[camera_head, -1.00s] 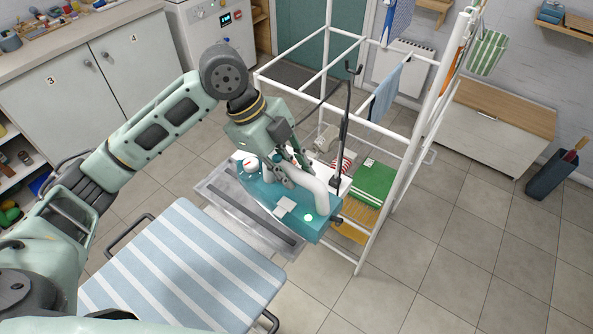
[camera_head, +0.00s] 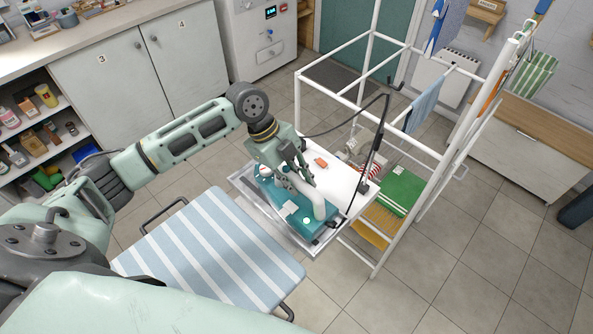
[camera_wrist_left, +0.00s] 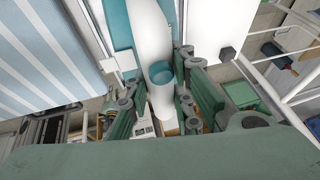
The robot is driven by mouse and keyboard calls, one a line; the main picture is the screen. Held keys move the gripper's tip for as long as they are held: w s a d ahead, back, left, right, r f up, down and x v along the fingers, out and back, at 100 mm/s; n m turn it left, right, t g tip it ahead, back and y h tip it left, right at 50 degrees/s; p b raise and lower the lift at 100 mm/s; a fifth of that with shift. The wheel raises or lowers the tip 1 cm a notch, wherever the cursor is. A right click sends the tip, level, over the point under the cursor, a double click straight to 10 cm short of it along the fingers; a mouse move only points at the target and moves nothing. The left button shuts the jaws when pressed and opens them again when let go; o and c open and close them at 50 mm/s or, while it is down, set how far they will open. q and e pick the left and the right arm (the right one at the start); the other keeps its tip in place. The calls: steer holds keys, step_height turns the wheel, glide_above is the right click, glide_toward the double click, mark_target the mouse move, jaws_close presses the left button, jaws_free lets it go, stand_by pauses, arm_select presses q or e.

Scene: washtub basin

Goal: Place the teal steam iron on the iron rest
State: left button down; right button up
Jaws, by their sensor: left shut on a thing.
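The teal steam iron (camera_head: 318,224) with a white handle is over the grey metal iron rest (camera_head: 240,180) at the end of the ironing board. My left gripper (camera_head: 290,180) is shut on the handle from above. The iron looks roughly level. It hides most of the rest, and I cannot tell whether its sole touches the rest or hangs just above it. In the left wrist view the white handle (camera_wrist_left: 148,35) runs between the fingers of the left gripper (camera_wrist_left: 155,68), with the teal body (camera_wrist_left: 117,22) beneath. My right gripper is not in view.
The striped ironing board (camera_head: 205,250) is left of the iron. A black cord stand (camera_head: 375,155) rises close to its right. A white drying rack (camera_head: 440,180) with a green folded cloth (camera_head: 400,192) stands at the right. The floor in front is clear.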

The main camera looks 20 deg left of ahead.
arm_select(q)
steer(key=shift+r, duration=0.1)
steer(key=c, duration=1.9)
jaws_free()
steer(key=o, duration=0.4)
steer(key=shift+s, duration=0.1)
steer(key=shift+b+v, duration=1.45)
steer(key=shift+v, duration=4.55)
steer(key=shift+d, duration=0.1)
